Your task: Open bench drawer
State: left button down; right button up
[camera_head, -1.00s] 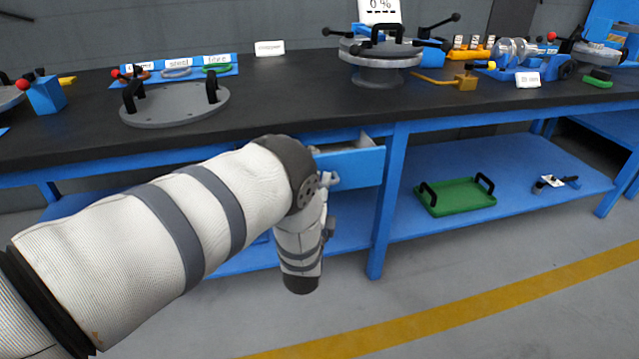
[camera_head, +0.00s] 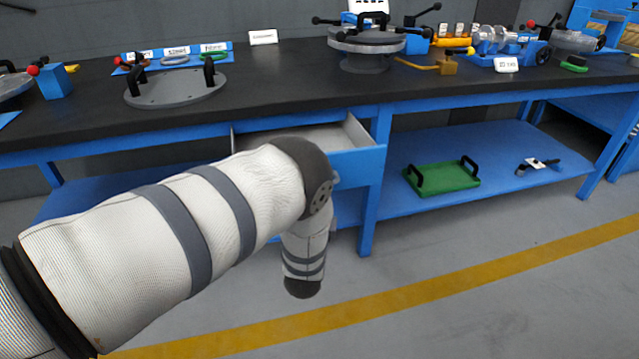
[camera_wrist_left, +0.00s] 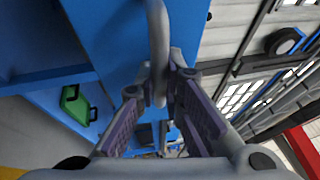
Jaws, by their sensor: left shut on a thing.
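The blue bench drawer (camera_head: 358,166) is pulled out from under the black-topped bench. Its pale grey inside shows above my left arm, which hides much of its front. My left gripper (camera_wrist_left: 160,86) is shut on the drawer's grey handle bar (camera_wrist_left: 158,40) in the left wrist view, with a finger on each side of the bar. The blue drawer front (camera_wrist_left: 115,40) fills the upper middle of that view. In the head view my left arm hides the gripper and the handle. My right gripper is in neither view.
The bench top (camera_head: 270,85) holds a grey flanged plate with black handles (camera_head: 175,88) and a round flanged vessel (camera_head: 366,48). A green tray (camera_head: 442,178) sits on the lower blue shelf. A blue bench leg (camera_head: 372,190) stands close right of my arm. The floor in front is clear.

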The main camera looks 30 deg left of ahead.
pick_arm(q)
jog(key=c, duration=1.7)
grip_release()
jog(key=v, duration=1.2)
